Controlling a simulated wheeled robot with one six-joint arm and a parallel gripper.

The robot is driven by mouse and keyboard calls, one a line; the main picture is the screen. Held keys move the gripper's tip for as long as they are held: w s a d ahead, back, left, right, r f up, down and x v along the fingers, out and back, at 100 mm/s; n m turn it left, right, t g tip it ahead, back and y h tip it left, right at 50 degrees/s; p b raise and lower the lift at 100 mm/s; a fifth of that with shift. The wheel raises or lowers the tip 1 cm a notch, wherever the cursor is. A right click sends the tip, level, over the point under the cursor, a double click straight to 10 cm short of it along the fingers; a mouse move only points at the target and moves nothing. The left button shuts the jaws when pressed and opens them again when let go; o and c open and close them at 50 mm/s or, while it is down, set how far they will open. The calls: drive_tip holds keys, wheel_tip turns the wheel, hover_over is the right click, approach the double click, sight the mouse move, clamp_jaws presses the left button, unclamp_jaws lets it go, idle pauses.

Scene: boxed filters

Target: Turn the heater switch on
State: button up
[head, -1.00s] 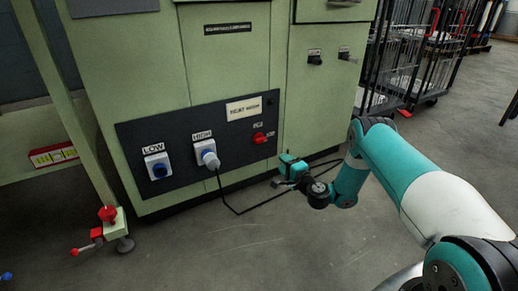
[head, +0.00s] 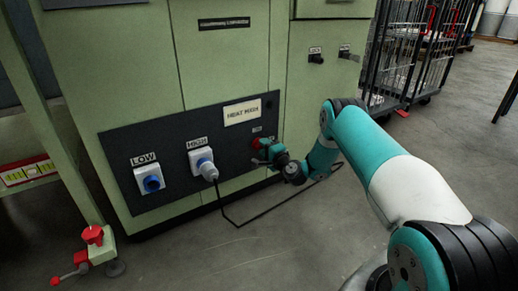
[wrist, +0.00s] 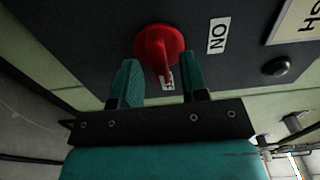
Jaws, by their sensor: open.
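The heater switch is a red rotary knob (wrist: 160,50) on the dark panel (wrist: 90,25), with an "ON" label (wrist: 217,36) beside it in the wrist view. A second small label shows partly behind the knob's handle. In the head view the red knob (head: 257,143) is partly hidden by my gripper (head: 266,152). In the wrist view my gripper (wrist: 160,82) is open, with its two teal fingers on either side of the knob's handle. I cannot tell whether either finger touches it.
Left on the panel are a LOW socket (head: 150,180) and a HIGH socket (head: 203,163) with a grey plug and a black cable (head: 232,223). Red valve parts (head: 92,236) stand at lower left. Wire carts (head: 410,60) stand behind; the floor at right is open.

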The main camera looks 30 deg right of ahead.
drive_tip(key=shift+w+a, duration=0.1)
drive_tip(key=shift+a, duration=0.15)
drive_tip(key=shift+a, duration=0.15)
clamp_jaws()
drive_tip(key=shift+d+n+p, duration=0.2)
drive_tip(key=shift+n+p, duration=4.15)
drive_tip(key=shift+n, duration=4.55)
unclamp_jaws()
drive_tip(key=shift+a, duration=0.1)
